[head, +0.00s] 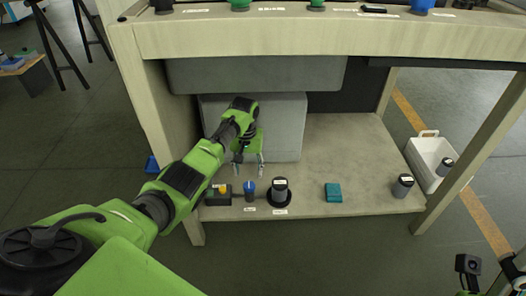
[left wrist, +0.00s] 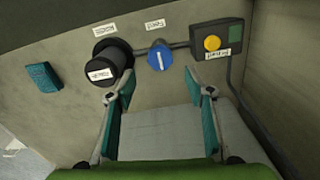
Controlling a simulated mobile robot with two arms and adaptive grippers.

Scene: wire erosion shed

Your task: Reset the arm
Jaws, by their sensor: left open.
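My left arm (head: 188,180) reaches in under the bench top from the left. Its gripper (head: 247,168) is open and empty above the lower shelf. In the left wrist view my left gripper (left wrist: 160,97) has its two teal-padded fingers wide apart, with nothing between them. Beyond the fingertips are a blue knob (left wrist: 160,57), a black labelled cylinder (left wrist: 107,65) and a control box with a yellow button (left wrist: 218,40). In the head view the blue knob (head: 249,191) stands apart from the fingers, nearer the shelf's front edge.
A teal block (head: 333,192) and a dark cylinder (head: 402,186) stand on the shelf (head: 345,150) to the right. A grey box (head: 284,128) is behind my gripper. The bench top (head: 330,38) overhangs. A white crate (head: 425,160) stands on the floor at right.

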